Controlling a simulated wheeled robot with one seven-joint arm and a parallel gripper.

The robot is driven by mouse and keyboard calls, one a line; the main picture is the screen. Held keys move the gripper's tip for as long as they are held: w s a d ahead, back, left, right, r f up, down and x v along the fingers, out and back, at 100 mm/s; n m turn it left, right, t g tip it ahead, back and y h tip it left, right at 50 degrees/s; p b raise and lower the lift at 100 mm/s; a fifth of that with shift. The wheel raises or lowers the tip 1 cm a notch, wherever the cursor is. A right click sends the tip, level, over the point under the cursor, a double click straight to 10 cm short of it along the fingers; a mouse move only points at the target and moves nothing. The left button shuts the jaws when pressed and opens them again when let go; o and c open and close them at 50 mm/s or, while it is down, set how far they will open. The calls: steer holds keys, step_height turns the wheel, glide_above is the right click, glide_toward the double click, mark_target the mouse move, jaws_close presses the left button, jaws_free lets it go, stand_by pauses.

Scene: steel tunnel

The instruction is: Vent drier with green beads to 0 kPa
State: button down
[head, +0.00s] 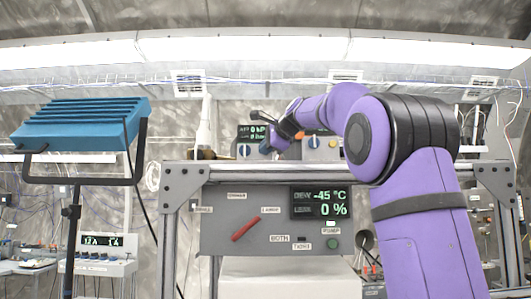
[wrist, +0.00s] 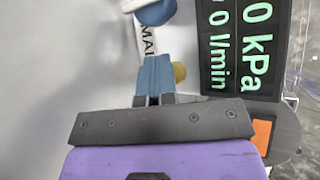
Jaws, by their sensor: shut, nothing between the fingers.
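My gripper (head: 270,146) reaches to the upper panel; its blue fingers (wrist: 153,76) are shut with nothing between them. A yellow knob (wrist: 180,72) shows just behind the fingers; I cannot tell whether they touch it. A blue knob (wrist: 155,10) with a white pointer sits beyond the fingertips; a blue knob also shows in the head view (head: 244,151). The display (wrist: 240,45) reads 0 kPa and 0 l/min; it is partly hidden by my gripper in the head view (head: 257,131). I cannot make out any drier with green beads.
A lower grey panel (head: 221,234) carries a red lever (head: 245,229), a green button (head: 333,243) and a display (head: 320,203) reading -45 °C and 0 %. Another blue knob (head: 314,142) is right of my gripper. A blue lamp (head: 80,122) stands at left.

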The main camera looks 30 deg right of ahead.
steer(key=shift+s, duration=0.1)
stand_by(0.3)
steer(key=shift+s+a, duration=0.55)
steer(key=shift+s, duration=0.2)
steer(key=shift+s+a, duration=0.7)
steer(key=shift+s, duration=0.35)
steer(key=shift+s+a, duration=0.7)
steer(key=shift+s, duration=0.3)
